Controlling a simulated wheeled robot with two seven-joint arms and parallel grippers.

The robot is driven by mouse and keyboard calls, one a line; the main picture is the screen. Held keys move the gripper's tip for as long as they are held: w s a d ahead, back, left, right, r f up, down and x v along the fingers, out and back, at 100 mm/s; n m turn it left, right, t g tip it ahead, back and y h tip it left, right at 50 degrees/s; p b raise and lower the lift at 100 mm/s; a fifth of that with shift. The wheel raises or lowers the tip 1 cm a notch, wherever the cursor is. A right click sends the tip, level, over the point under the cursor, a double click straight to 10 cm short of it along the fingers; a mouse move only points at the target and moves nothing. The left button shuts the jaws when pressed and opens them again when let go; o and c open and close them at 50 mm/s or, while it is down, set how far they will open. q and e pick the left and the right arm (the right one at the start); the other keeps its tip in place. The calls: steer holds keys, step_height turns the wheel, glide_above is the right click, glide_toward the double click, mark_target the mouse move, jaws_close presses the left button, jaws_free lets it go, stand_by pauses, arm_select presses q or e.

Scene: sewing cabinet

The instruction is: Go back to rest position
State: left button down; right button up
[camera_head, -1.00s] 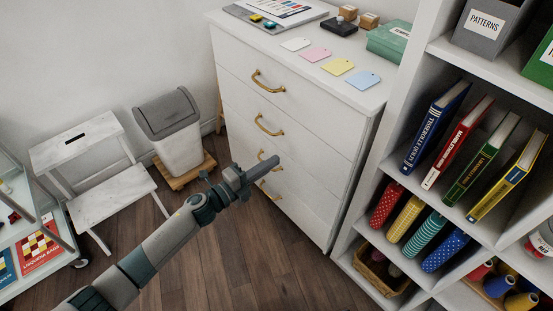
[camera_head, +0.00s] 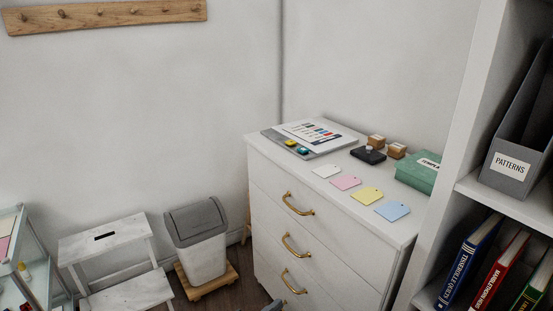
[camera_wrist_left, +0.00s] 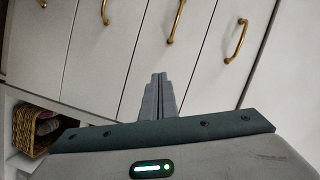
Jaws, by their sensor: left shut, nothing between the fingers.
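My left gripper (camera_wrist_left: 158,82) is shut and empty in the left wrist view, its two fingers together in front of the white drawer cabinet (camera_wrist_left: 118,62). Whether the fingertips touch the drawer fronts cannot be told; nothing is held. In the head view only a small grey tip of the left gripper (camera_head: 276,305) shows at the bottom edge, in front of the cabinet's lower drawers (camera_head: 268,262). The rest of the left arm is out of frame there. My right gripper is in neither view.
A grey-lidded bin (camera_head: 198,250) and a white step stool (camera_head: 108,240) stand left of the cabinet. A white shelf (camera_head: 462,130) with books and a patterns box (camera_head: 515,165) stands close on the right. A wicker basket (camera_wrist_left: 38,130) shows low in the left wrist view.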

arm_select(q)
steer(key=s+a+f+n+g+y+p, duration=0.1)
steer(key=s+a+f+n+y, duration=0.3)
steer(key=s+a+f+n, duration=0.45)
steer(key=s+a+f+n+g+y+p, duration=0.1)
steer(key=s+a+f+n+y, duration=0.4)
steer(key=f, duration=0.6)
steer(key=s+a+f+n+g, duration=0.1)
steer(key=s+f, duration=0.2)
steer(key=s, duration=0.4)
steer(key=s+a+f+n+g+p, duration=0.1)
steer(key=s+f, duration=0.3)
steer(key=s, duration=0.4)
steer(key=s+a+f+n+g+p, duration=0.1)
steer(key=s+a+f+n+g, duration=0.2)
steer(key=s, duration=0.5)
steer(key=shift+s+f+y, duration=0.2)
steer(key=shift+f+y, duration=0.1)
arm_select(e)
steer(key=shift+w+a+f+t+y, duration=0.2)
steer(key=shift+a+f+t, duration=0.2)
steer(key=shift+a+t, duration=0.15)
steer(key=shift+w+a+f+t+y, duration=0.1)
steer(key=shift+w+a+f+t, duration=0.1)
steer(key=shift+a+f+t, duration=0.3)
arm_select(q)
steer(key=shift+w+d, duration=0.15)
steer(key=shift+d, duration=0.05)
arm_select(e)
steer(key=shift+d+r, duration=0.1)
